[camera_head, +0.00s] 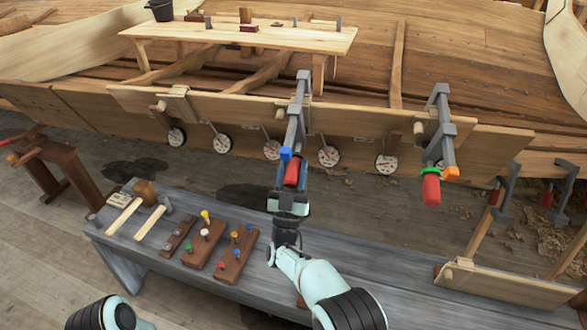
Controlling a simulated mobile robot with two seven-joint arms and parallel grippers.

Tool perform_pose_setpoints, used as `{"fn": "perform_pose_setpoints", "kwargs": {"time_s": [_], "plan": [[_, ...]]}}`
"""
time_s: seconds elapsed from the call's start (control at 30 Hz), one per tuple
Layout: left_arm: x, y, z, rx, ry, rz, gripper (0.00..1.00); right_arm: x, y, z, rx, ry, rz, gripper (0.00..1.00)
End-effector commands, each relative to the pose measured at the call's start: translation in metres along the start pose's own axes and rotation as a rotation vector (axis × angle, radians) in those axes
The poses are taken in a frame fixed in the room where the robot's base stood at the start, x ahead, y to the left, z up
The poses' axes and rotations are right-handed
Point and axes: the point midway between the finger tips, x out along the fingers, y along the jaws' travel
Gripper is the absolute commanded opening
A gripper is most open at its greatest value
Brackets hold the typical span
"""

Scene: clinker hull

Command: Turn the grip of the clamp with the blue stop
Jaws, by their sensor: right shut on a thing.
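The clamp with the blue stop (297,115) is a grey bar clamp that hangs on the plank edge of the hull, in the middle of the head view. Its blue stop (286,153) sits just above its red grip (292,172). My right gripper (290,190) reaches up from below and is shut on the red grip; its fingers hide the grip's lower part. Another clamp (440,120), with an orange stop (451,173) and a red grip (431,190), hangs to the right, apart from my gripper. My left gripper is out of view.
A grey bench (190,276) in front holds a mallet (135,203) and wooden blocks with coloured pegs (232,257). Several round dials (329,156) hang along the hull plank. More clamps (505,190) stand at the far right. Floor shows between bench and hull.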

Motion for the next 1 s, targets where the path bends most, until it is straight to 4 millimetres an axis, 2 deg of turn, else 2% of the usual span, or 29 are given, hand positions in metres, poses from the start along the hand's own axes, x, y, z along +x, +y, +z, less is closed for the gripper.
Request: {"fn": "perform_pose_setpoints", "kwargs": {"time_s": [0.23, 0.7, 0.73, 0.77, 0.8, 1.0], "plan": [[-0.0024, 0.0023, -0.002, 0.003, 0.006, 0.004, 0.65, -0.0005, -0.0006, 0.0006, -0.059, -0.003, -0.028, 0.14], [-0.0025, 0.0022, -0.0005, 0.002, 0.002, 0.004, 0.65, -0.0005, -0.0006, 0.0008, -0.07, -0.003, -0.032, 0.14], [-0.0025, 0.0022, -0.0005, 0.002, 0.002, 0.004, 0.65, -0.0004, -0.0006, 0.0008, -0.07, -0.003, -0.032, 0.51], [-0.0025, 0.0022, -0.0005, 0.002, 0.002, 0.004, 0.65, -0.0004, -0.0006, 0.0008, -0.069, -0.003, -0.032, 0.6], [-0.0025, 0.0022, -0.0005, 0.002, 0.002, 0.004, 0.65, -0.0004, -0.0006, 0.0008, -0.069, -0.003, -0.032, 0.65], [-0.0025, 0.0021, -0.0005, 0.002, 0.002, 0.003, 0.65, -0.0002, -0.0005, 0.0004, -0.069, -0.002, -0.031, 0.65]]}}
